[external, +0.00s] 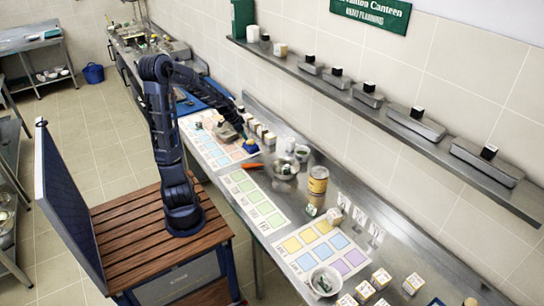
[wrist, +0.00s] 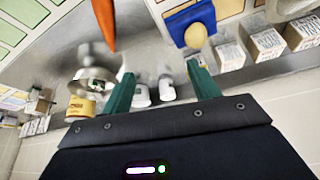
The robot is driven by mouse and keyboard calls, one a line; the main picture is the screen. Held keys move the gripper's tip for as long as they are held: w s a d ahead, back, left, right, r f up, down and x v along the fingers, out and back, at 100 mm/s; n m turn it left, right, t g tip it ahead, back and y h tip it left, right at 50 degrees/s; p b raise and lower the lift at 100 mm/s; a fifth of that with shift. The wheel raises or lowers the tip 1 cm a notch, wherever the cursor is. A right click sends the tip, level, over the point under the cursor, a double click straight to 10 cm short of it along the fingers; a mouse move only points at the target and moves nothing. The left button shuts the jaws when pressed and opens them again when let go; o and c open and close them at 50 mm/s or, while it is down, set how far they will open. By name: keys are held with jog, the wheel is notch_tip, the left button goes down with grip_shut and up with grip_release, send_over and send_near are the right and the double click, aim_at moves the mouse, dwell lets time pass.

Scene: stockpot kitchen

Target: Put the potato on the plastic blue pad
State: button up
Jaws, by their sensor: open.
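The blue pad (wrist: 180,20) is at the top of the wrist view, and the pale yellow potato (wrist: 196,36) is at its lower edge, overlapping it. In the external view the potato (external: 250,141) appears to sit on the blue pad (external: 251,150), on the counter beyond my arm. My gripper (wrist: 160,68) has its two green fingers spread apart with nothing between them. The potato is outside the fingers and apart from them. In the external view the gripper is small and partly lost against the counter.
White boxes (wrist: 265,40) stand close beside the pad. An orange carrot (wrist: 104,22) lies nearby. A metal bowl (external: 284,170), a yellow can (external: 318,180) and several small containers stand farther along. Printed colour sheets (external: 260,203) lie flat on the counter. A shelf (external: 390,110) runs along the wall.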

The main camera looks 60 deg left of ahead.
jog(key=s+d+r+y, duration=0.1)
jog(key=s+d+r, duration=0.25)
jog(key=d, duration=0.25)
jog(key=s+d+r+g, duration=0.1)
jog(key=s+d+r, duration=0.25)
jog(key=d, duration=0.25)
jog(key=s+d+r+y, duration=0.1)
jog(key=s+d+r, duration=0.1)
jog(key=d+r, duration=0.35)
jog(key=s+d+r+n, duration=0.1)
jog(key=s+d+r, duration=0.1)
jog(key=s+d, duration=0.2)
jog(key=s+d+r+n+h, duration=0.1)
jog(key=s+d+r, duration=0.2)
jog(key=s, duration=0.8)
jog(key=shift+d+r+t, duration=0.2)
jog(key=shift+d+t, duration=0.15)
jog(key=shift+t, duration=0.05)
